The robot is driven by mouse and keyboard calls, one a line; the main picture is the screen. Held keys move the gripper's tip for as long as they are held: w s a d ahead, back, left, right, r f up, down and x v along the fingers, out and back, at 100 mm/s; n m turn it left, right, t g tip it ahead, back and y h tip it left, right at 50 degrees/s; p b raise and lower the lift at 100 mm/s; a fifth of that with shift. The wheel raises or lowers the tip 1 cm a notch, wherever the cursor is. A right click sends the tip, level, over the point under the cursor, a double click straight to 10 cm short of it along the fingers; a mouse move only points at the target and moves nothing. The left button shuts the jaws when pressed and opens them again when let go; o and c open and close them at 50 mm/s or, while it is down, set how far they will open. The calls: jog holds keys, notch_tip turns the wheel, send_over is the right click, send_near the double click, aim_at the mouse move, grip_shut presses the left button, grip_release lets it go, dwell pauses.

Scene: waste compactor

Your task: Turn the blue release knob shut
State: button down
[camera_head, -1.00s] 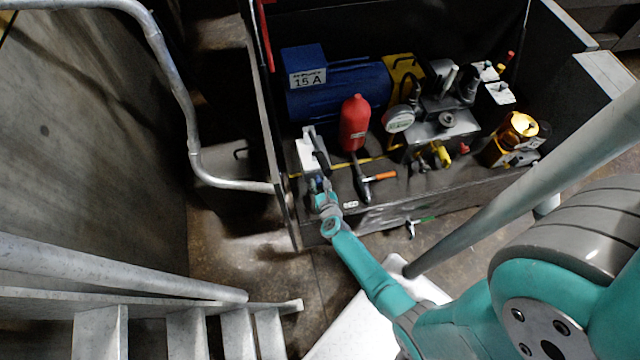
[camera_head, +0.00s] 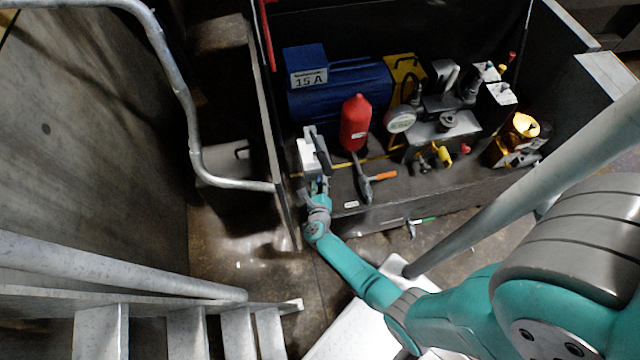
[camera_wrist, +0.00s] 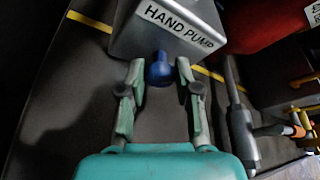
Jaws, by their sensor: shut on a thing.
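The blue release knob (camera_wrist: 160,70) sticks out of the front of the grey box labelled HAND PUMP (camera_wrist: 175,28) in the wrist view. My gripper (camera_wrist: 160,72) has one finger on each side of the knob and is shut on it. In the head view my gripper (camera_head: 318,187) is at the near face of the pale hand pump (camera_head: 309,153), at the left end of the dark bench. The knob is hidden there by my gripper and too small to make out.
A lever with an orange grip (camera_head: 383,176) lies right of the pump. A red bottle (camera_head: 355,122) stands behind it, near a blue motor (camera_head: 340,92). A yellow line (camera_wrist: 90,22) crosses the bench. A dark side panel (camera_head: 270,130) rises close on the left.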

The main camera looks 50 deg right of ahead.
jog(key=shift+n+h, duration=0.3)
jog(key=shift+n, duration=0.3)
jog(key=c, duration=0.8)
grip_release()
